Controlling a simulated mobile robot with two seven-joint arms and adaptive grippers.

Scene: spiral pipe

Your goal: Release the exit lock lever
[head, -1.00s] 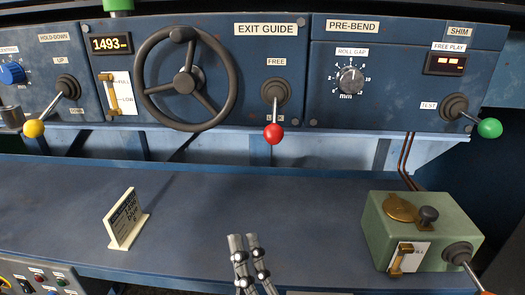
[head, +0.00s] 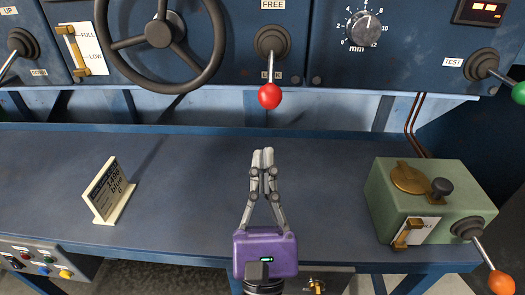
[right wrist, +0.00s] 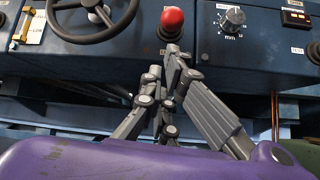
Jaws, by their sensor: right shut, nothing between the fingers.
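The exit lock lever is a metal rod with a red ball knob (head: 270,96), mounted under the FREE label on the blue panel. In the right wrist view the red knob (right wrist: 172,20) shows just above the fingertips (right wrist: 163,62). My left gripper is not in view.
A black handwheel (head: 160,35) is left of the lever. A dial (head: 363,28) and a green-knobbed TEST lever (head: 484,66) are to the right. A green box (head: 425,185) with an orange-knobbed lever and a small sign (head: 108,192) stand on the bench. The bench middle is mostly clear.

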